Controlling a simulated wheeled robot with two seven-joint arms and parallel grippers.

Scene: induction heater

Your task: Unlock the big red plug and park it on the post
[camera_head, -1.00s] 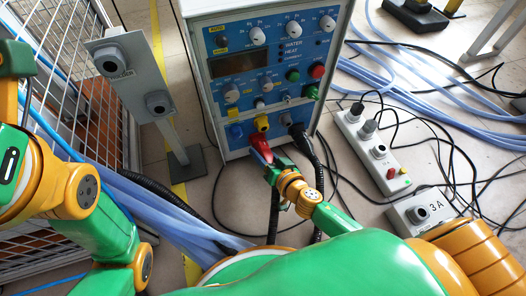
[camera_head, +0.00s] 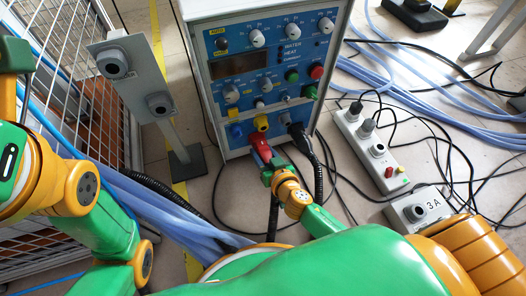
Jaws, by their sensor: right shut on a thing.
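The big red plug (camera_head: 260,146) is at the lower front of the blue-faced heater (camera_head: 272,82), below the yellow connector. I cannot tell how far it sits in its socket. My right gripper (camera_head: 269,167) is shut on the plug's near end, and its wrist hides part of the plug and cable. The grey post (camera_head: 133,80) stands to the left of the heater, with two dark round sockets on its plate, both empty. My left arm is at the left edge; its gripper is out of view.
A power strip (camera_head: 366,139) with plugs and a grey box marked 3A (camera_head: 420,209) lie on the floor at right. Black and blue cables run around them. A wire mesh fence (camera_head: 90,110) stands behind the post at left.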

